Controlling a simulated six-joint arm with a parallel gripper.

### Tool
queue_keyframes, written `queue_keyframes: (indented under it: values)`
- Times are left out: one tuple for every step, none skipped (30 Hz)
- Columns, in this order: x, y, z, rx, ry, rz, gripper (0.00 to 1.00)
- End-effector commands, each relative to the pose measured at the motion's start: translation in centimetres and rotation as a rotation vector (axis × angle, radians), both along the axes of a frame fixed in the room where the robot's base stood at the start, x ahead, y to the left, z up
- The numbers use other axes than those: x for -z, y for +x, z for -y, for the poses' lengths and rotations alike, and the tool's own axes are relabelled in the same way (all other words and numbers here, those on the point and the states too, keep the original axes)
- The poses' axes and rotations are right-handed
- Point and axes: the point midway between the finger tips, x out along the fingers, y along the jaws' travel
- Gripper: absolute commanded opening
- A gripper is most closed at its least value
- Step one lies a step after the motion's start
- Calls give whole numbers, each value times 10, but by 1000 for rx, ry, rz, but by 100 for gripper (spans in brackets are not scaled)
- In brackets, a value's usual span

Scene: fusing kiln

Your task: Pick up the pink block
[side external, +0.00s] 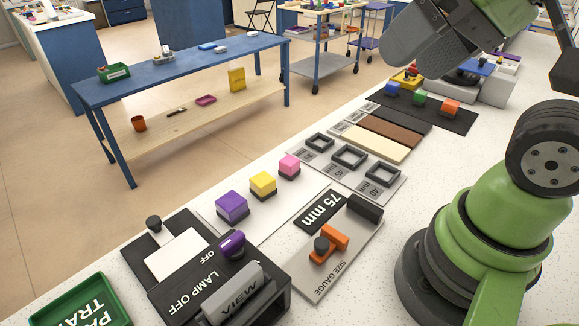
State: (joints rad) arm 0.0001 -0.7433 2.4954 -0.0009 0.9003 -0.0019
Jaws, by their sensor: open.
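The pink block (289,165) stands upright on a pale sheet on the bench, at the far end of a short row. The yellow block (263,184) and the purple block (232,205) stand nearer in the same row, apart from it. My gripper (418,45) shows only in part at the top right, as a grey rounded piece high above the bench. It is open, well to the right of and above the pink block. Its fingertips are not clearly visible, and nothing is seen held in it.
A plate with several dark square frames (350,156) lies right of the pink block. A size gauge (330,243) with an orange slider and a lamp box (205,283) are nearer. Blue, green and orange blocks (451,107) sit on a dark mat farther back. A green tray (80,302) is front left.

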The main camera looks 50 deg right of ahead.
Motion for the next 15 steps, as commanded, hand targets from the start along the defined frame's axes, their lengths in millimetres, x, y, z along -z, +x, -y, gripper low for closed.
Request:
queue_keyframes:
  values:
    - [-1, 4, 0, -3, -5, -8, 67]
    - [-1, 7, 1, -7, -10, -16, 67]
    - [-2, 12, 2, -12, -19, -30, 67]
    - [-3, 18, 2, -18, -28, -43, 67]
    - [-3, 25, 3, -25, -38, -58, 67]
    - [-4, 35, 5, -38, -55, -81, 67]
    - [-3, 44, 6, -48, -68, -99, 67]
    - [-2, 53, 7, -60, -81, -119, 67]
    - [0, 66, 9, -75, -98, -145, 67]
    - [2, 76, 11, -88, -112, -164, 67]
    - [5, 86, 12, -100, -124, -183, 67]
    - [11, 98, 15, -118, -140, -209, 67]
    - [15, 108, 16, -131, -153, -229, 67]
    - [20, 118, 18, -143, -164, -248, 67]
    - [29, 130, 20, -162, -178, -274, 67]
